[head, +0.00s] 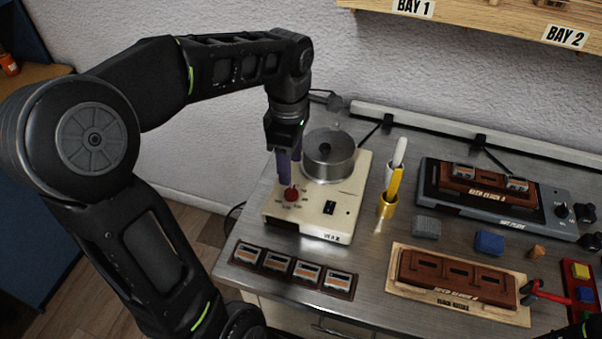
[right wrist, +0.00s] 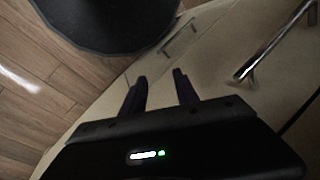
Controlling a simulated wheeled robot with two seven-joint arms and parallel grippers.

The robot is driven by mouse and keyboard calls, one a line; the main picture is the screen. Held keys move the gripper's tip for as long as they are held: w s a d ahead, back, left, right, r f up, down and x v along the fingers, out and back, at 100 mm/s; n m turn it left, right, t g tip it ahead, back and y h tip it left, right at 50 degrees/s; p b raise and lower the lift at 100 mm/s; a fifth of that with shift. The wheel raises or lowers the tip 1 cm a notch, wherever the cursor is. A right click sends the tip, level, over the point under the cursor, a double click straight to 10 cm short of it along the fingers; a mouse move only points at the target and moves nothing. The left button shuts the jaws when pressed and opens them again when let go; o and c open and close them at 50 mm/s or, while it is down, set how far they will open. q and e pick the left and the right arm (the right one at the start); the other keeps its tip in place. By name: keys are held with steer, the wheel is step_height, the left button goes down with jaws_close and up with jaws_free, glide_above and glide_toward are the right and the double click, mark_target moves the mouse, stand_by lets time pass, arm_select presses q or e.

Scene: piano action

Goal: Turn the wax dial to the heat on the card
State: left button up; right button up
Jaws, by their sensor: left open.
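The wax dial (head: 291,195) is a red knob on the front left of a cream wax heater (head: 310,222), with small markings around it. A metal pot (head: 330,160) sits on the heater behind the dial. My left gripper (head: 289,182) points down right over the dial, its dark purple fingers open on either side of it or just above; I cannot tell if they touch it. The dial's pointer and numbers are too small to read. No card with a heat on it is clear to me. My right gripper (right wrist: 162,88) is open and empty in the right wrist view, near cabinet fronts.
A black rocker switch (head: 329,207) is right of the dial. A strip of small blocks (head: 293,269) lies in front of the heater.

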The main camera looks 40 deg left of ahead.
mark_target(291, 189)
arm_select(q)
steer(key=shift+s, duration=0.15)
steer(key=shift+f+p, duration=0.55)
steer(key=shift+f, duration=3.4)
steer(key=shift+c, duration=0.2)
jaws_close()
